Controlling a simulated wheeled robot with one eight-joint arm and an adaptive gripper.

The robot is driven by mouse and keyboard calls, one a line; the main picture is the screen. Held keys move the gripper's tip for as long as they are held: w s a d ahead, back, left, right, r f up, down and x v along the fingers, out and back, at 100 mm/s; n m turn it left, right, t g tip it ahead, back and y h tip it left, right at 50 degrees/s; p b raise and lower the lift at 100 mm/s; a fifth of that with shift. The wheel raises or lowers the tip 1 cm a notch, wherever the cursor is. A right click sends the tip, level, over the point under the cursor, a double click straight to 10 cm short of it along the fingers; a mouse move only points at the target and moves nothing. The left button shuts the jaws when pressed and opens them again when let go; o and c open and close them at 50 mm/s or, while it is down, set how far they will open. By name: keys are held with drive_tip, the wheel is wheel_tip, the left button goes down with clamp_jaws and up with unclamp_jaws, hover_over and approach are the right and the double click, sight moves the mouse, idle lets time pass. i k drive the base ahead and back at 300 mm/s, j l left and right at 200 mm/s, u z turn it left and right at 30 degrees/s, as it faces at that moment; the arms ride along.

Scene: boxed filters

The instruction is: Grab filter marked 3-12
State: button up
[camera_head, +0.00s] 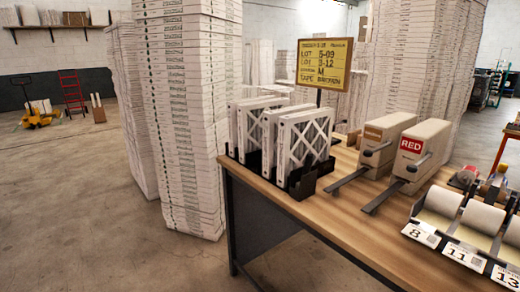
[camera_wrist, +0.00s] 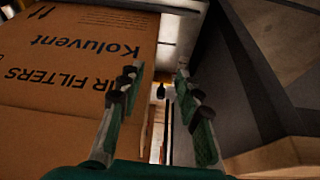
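Several white-framed filters with crossed supports stand upright in a black rack (camera_head: 305,184) on the wooden table in the head view. The front filter (camera_head: 306,145) faces left of the tape dispensers, with others behind it (camera_head: 262,125). No 3-12 marking is readable on any filter; a yellow sign (camera_head: 323,66) above them lists lots 5-09 and 3-12. My gripper (camera_wrist: 157,78) shows only in the wrist view, its two fingers apart with nothing between them. A cardboard box (camera_wrist: 70,70) printed "Koluvent" and "AIR FILTERS" lies on the left there. My gripper is outside the head view.
Two dispensers, one brown-labelled (camera_head: 386,138) and one marked RED (camera_head: 422,152), stand right of the rack. Label rolls (camera_head: 475,220) sit at the table's right front. Tall white stacks (camera_head: 185,120) rise behind. Floor (camera_head: 80,210) at left is clear.

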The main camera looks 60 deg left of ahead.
sight(300, 134)
drive_tip(key=u, duration=1.7)
